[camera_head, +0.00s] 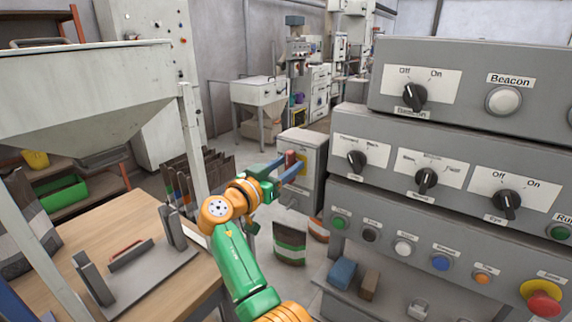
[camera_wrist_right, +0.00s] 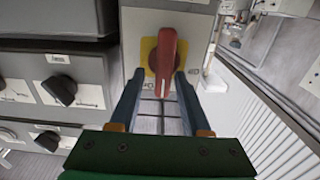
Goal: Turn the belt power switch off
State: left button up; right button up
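A red rotary handle on a yellow plate, which looks like the belt power switch, is on the front of a grey box (camera_head: 309,148). In the right wrist view the red handle (camera_wrist_right: 167,52) points roughly up and down the picture. In the head view the handle (camera_head: 290,157) shows small beside my fingers. My right gripper (camera_head: 283,172) is open at the box. In the wrist view the gripper (camera_wrist_right: 159,75) has one blue finger on each side of the handle's lower part, with gaps visible on both sides. My left gripper is not in view.
A stacked grey control panel (camera_head: 470,130) with knobs and buttons stands close on the right, including a red emergency button (camera_head: 541,297). A wooden table (camera_head: 140,225) with a metal fixture is at left under a hopper (camera_head: 80,90). Striped bags (camera_head: 290,243) stand below the gripper.

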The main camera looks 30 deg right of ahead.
jog(key=shift+w+f, duration=0.1)
jog(key=shift+w, duration=0.1)
jog(key=c, duration=0.3)
grip_shut()
jog(key=shift+n, duration=0.4)
jog(key=shift+w+a+f+n+b, duration=0.1)
jog(key=shift+n+b, duration=0.15)
jog(key=shift+n, duration=0.3)
jog(key=shift+w+n+b, duration=0.1)
jog(key=shift+n+b, duration=0.1)
jog(key=shift+n, duration=0.35)
jog(key=n+p, duration=0.1)
jog(key=n, duration=0.4)
jog(key=n+p, duration=0.1)
jog(key=n, duration=0.4)
jog(key=f+n+p, duration=0.1)
jog(key=n, duration=0.3)
jog(key=shift+w+a+n+p, duration=0.2)
jog(key=shift+w+n+p, duration=0.1)
jog(key=shift+w+n, duration=0.1)
jog(key=shift+n, duration=0.3)
